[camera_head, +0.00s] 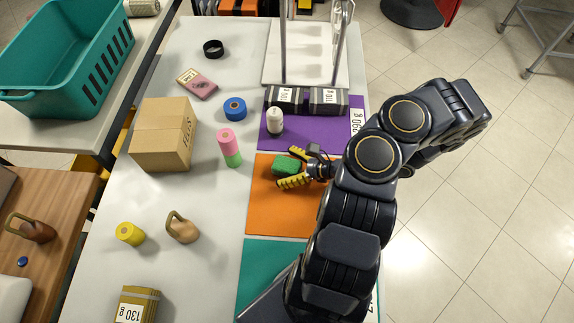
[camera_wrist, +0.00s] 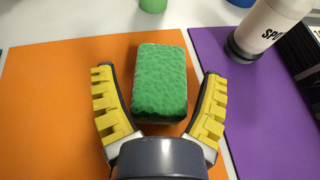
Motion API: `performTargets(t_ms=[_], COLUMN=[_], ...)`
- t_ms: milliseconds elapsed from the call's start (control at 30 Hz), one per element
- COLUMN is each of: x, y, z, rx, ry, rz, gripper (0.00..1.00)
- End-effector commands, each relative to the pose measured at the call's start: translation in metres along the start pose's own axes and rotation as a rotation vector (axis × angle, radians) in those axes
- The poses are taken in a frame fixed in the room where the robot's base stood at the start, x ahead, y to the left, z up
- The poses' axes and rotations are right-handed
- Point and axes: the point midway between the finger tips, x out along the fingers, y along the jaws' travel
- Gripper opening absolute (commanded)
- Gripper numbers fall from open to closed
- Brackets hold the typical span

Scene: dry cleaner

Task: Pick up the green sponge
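The green sponge (camera_head: 287,165) lies on the orange mat (camera_head: 277,216) on the table. In the wrist view the sponge (camera_wrist: 160,84) is upper centre, between the two yellow-padded fingers. My gripper (camera_head: 295,166) is low over the mat. It also shows in the wrist view (camera_wrist: 159,98), with its fingers spread to either side of the sponge. There is a visible gap between the sponge and each finger. The sponge's near end is close to the dark palm; whether they touch I cannot tell.
A white bottle (camera_head: 275,121) stands on the purple mat (camera_head: 310,138) beyond the sponge. A pink and green cylinder (camera_head: 229,147) and a cardboard box (camera_head: 163,134) stand to the left. A tan kettlebell-shaped weight (camera_head: 182,228) is nearer. The orange mat around the sponge is clear.

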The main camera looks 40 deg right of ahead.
Motion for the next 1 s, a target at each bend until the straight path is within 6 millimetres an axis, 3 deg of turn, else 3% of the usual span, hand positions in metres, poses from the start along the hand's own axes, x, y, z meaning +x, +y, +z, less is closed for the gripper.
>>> performTargets(t_ms=[33, 100, 133, 667, 1000], x=[0.000, 0.000, 0.000, -0.004, -0.024], y=[0.000, 0.000, 0.000, -0.001, -0.001], z=[0.000, 0.000, 0.000, 0.008, 0.058], rx=[0.000, 0.000, 0.000, -0.001, -0.005], ry=[0.000, 0.000, 0.000, 0.000, -0.002], rz=[0.000, 0.000, 0.000, -0.001, -0.002], gripper=[0.48, 0.31, 0.30, 0.30, 0.30])
